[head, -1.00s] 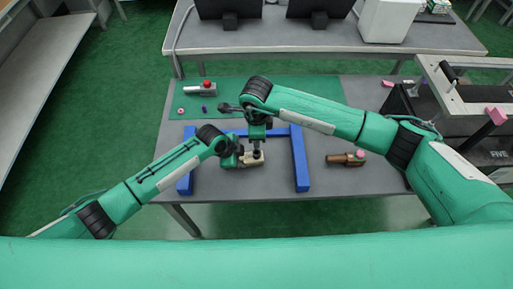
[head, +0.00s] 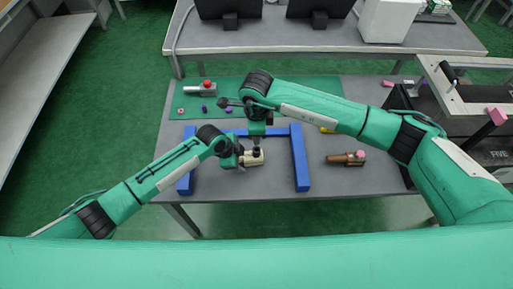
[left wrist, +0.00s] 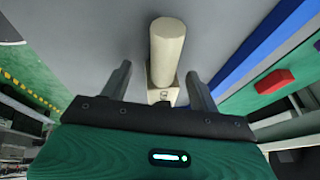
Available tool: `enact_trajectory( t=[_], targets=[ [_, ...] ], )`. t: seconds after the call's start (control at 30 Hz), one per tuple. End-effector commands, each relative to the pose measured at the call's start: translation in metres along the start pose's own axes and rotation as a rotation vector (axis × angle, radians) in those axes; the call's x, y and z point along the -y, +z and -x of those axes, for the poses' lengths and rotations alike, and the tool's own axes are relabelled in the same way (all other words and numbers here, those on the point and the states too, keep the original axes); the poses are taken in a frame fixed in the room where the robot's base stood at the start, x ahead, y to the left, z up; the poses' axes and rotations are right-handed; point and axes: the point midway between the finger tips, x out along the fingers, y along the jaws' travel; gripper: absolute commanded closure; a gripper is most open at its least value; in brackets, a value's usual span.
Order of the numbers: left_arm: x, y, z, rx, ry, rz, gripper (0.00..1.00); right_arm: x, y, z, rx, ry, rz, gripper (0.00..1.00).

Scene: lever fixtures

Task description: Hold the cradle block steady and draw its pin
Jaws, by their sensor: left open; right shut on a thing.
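The cream cradle block (head: 253,158) stands on the grey table inside the blue frame in the head view. In the left wrist view its pale round bar (left wrist: 167,50) and squarer end (left wrist: 163,93) show between my left fingers. My left gripper (head: 238,157) is at the block's left side; it is open in the left wrist view (left wrist: 160,85), with gaps on both sides of the block. My right gripper (head: 257,142) is above the block, pointing down and shut on the pin. The pin is mostly hidden by the fingers, and I cannot tell how far it is out.
A blue frame (head: 300,160) surrounds the block on the left, back and right. A grey fixture with a red knob (head: 202,89) and small parts lie on the green mat (head: 310,90). The front table strip is clear.

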Motion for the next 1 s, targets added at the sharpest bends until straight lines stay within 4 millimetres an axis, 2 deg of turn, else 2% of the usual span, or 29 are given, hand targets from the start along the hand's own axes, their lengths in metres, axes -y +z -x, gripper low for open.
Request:
enact_trajectory(
  t=[0.17,0.27,0.7,0.83,1.0],
  targets=[
    [0.000,0.000,0.005,-0.001,-0.001,0.000,0.38,0.000,0.000,0.000,0.000,0.000,0.000,1.00],
    [0.001,0.000,0.016,-0.001,-0.002,-0.001,0.38,0.000,0.000,0.000,0.000,0.000,0.000,1.00],
    [0.001,0.001,0.100,0.000,-0.002,-0.001,0.38,0.000,0.000,0.000,0.000,0.000,0.000,1.00],
    [0.000,0.000,0.114,-0.001,-0.001,0.000,0.38,0.000,0.000,0.000,0.000,0.000,0.000,1.00],
    [0.000,0.001,0.120,0.000,0.001,0.000,0.38,0.000,0.000,0.000,0.000,0.000,0.000,1.00]
  ],
)
